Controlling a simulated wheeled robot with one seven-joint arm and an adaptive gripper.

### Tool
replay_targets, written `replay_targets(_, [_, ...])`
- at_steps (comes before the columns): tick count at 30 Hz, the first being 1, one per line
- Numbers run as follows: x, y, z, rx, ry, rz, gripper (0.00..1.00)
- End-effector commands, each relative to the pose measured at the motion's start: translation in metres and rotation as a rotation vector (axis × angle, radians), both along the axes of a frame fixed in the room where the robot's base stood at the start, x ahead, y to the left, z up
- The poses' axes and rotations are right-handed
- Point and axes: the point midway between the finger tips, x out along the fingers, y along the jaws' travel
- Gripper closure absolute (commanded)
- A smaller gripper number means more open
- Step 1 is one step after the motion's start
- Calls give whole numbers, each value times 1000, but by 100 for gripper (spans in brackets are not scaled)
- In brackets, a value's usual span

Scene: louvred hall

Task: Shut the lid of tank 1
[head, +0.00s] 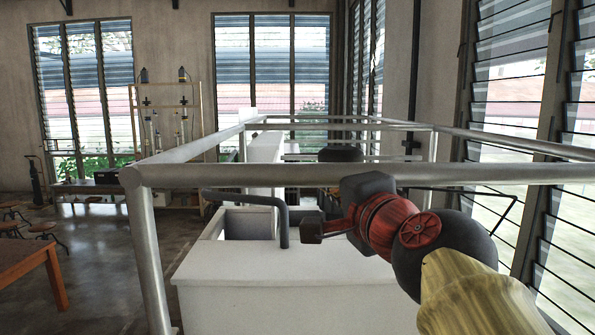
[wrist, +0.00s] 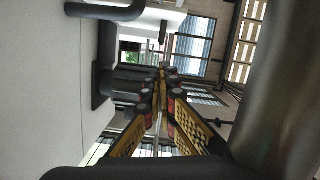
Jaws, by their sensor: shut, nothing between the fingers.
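A white tank bench (head: 290,290) stands in front of me, with a square opening (head: 250,222) in its top. A dark bent bar (head: 245,199) runs over the opening and down its right side. It also shows at the upper left in the wrist view (wrist: 103,45). A white upright panel (head: 264,165) rises behind the opening; I cannot tell whether it is the lid. No number marking the tank is readable. My gripper (wrist: 162,78) is shut and empty, with its fingers together. In the head view my arm comes in from the right, to the right of the bent bar.
A grey metal rail (head: 360,175) crosses in front of and above the bench, on a post (head: 150,260) at the left. Louvred windows (head: 510,110) line the right. A wooden table (head: 30,265) and stools (head: 42,229) stand left, with clear floor between.

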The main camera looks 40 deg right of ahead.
Motion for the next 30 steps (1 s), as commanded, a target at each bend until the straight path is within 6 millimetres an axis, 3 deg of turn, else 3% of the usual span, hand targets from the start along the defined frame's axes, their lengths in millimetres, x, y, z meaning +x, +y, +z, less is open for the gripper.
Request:
replay_targets(5, [14, -6, 0, 3, 2, 2, 100])
replay_targets(18, [78, -35, -4, 2, 2, 2, 100])
replay_targets(30, [91, -41, -5, 1, 1, 1, 100])
